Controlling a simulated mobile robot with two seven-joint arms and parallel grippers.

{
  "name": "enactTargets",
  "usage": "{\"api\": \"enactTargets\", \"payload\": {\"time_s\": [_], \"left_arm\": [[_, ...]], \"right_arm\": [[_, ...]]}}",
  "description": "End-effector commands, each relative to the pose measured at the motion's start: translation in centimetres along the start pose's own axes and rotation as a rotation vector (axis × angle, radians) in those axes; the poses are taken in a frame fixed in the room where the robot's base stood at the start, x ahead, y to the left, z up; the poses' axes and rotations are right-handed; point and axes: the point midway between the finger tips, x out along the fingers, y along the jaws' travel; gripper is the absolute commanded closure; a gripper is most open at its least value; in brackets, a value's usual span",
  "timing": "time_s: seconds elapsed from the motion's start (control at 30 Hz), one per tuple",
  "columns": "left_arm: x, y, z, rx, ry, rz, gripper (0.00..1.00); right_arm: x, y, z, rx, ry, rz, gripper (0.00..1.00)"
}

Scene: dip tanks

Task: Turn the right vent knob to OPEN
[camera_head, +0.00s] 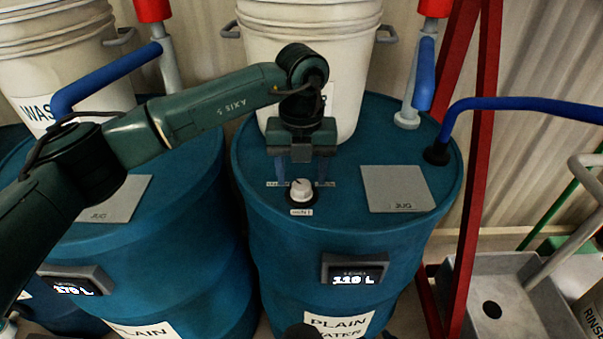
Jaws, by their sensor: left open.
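The vent knob (301,190) is a small white knob on a dark base. It stands on the lid of the right blue drum (310,235), near the front. A small label (301,212) sits in front of it, and little labels lie to its left and right, too small to read. Which way the knob points is not clear. My left gripper (301,170) points down at the knob with open fingers, one to each side of it. Whether they touch the knob I cannot tell.
A white bucket (345,65) stands behind my gripper on the same drum. A grey pad (397,189) lies right of the knob. A blue hose (520,104) joins the lid at the right. Red posts (478,150) stand beside the drum. A grey sink (500,290) is at lower right.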

Motion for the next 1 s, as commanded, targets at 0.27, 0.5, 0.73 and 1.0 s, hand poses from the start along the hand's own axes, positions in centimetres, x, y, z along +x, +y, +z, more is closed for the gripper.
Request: {"api": "enactTargets", "payload": {"time_s": [0.27, 0.5, 0.73, 1.0], "left_arm": [[1.9, 0.0, 0.0, 0.001, 0.0, 0.0, 0.45], [1.9, 0.0, 0.0, 0.0, 0.0, 0.0, 0.45], [1.9, 0.0, 0.0, 0.0, 0.0, 0.0, 0.64], [1.9, 0.0, 0.0, 0.0, -0.001, 0.0, 0.86]], "right_arm": [[0.0, 0.2, 0.2, 0.0, -0.013, 0.006, 0.64], [0.2, 0.4, -0.3, -0.002, -0.003, 0.008, 0.64], [0.2, 0.4, -0.5, -0.002, 0.001, 0.008, 0.64], [0.1, 0.4, -0.3, -0.003, 0.0, 0.007, 0.64]]}}
